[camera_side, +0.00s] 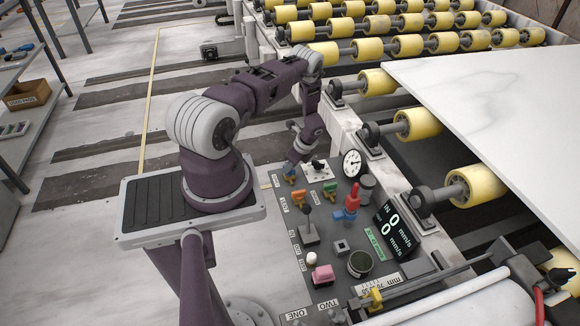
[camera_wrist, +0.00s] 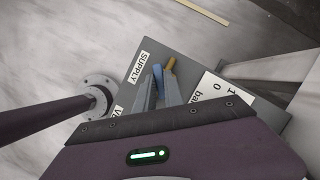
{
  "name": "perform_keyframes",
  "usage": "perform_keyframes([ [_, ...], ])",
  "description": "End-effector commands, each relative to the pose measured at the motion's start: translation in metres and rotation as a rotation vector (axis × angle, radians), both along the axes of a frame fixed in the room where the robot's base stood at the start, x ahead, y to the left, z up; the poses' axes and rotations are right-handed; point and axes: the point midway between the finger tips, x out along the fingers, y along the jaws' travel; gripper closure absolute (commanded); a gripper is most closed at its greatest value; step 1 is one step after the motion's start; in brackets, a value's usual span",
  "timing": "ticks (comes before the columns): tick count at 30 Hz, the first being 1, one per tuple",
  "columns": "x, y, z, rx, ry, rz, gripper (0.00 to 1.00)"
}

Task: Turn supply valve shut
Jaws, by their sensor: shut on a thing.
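The supply valve shows in the wrist view as a blue handle (camera_wrist: 158,76) beside a brass-coloured body (camera_wrist: 170,65), next to an upside-down SUPPLY label (camera_wrist: 140,66). My gripper (camera_wrist: 159,92) is shut on the blue handle, with one grey finger on each side of it. In the side view my gripper (camera_side: 291,169) reaches down to the far left corner of the control panel (camera_side: 325,262). There the valve is mostly hidden by the fingers, with a brass-orange part showing under them. The handle's exact angle to the pipe is hard to tell.
Close by stand an orange valve (camera_side: 299,195), a black-knobbed lever (camera_side: 308,230), a round gauge (camera_side: 352,163) and a red-and-blue fitting (camera_side: 350,203). A pink block (camera_side: 322,274) sits at the panel's near side. A white slab (camera_side: 500,110) lies on yellow rollers at right.

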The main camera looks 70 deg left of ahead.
Motion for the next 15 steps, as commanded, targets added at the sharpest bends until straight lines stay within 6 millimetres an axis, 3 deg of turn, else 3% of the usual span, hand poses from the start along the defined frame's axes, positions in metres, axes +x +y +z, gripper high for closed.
perform_keyframes([
  [15, 0.0023, 0.0027, -0.0001, 0.000, -0.001, 0.486, 1.00],
])
